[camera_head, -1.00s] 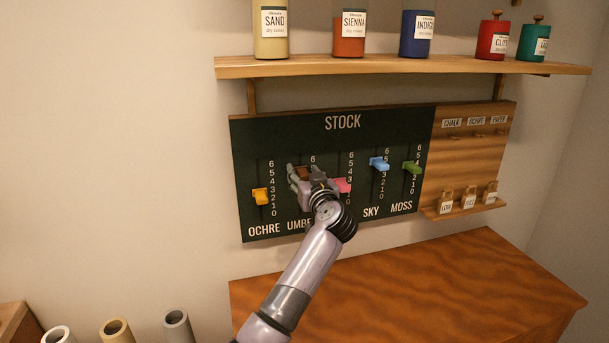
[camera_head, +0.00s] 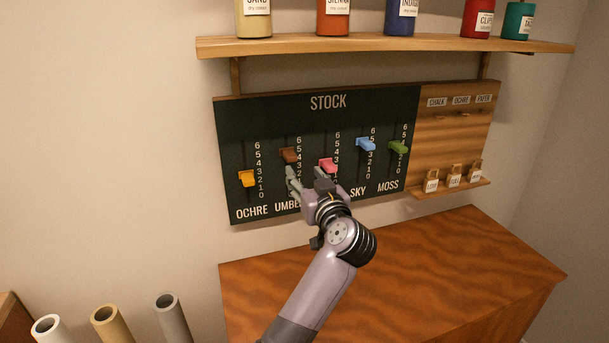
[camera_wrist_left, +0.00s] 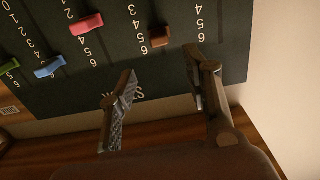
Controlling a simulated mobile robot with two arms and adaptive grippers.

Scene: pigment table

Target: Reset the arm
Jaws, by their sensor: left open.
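My left gripper (camera_head: 307,180) is open and empty in front of the dark stock board (camera_head: 230,120), low between the umber and pink columns. In the wrist view, its two fingers (camera_wrist_left: 160,78) stand apart with nothing between them. The brown umber slider (camera_head: 290,155) is just above the gripper and apart from the fingers; it also shows in the wrist view (camera_wrist_left: 159,38). The pink slider (camera_head: 327,165) is right behind the fingertips in the head view. The arm hides part of the board's lower labels. My right gripper is out of view.
Orange (camera_head: 247,179), blue (camera_head: 366,144) and green (camera_head: 398,147) sliders are on the board. A shelf (camera_head: 390,46) with jars is above. The wooden cabinet top (camera_head: 440,260) below is bare. Tubes (camera_head: 110,322) stand at lower left.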

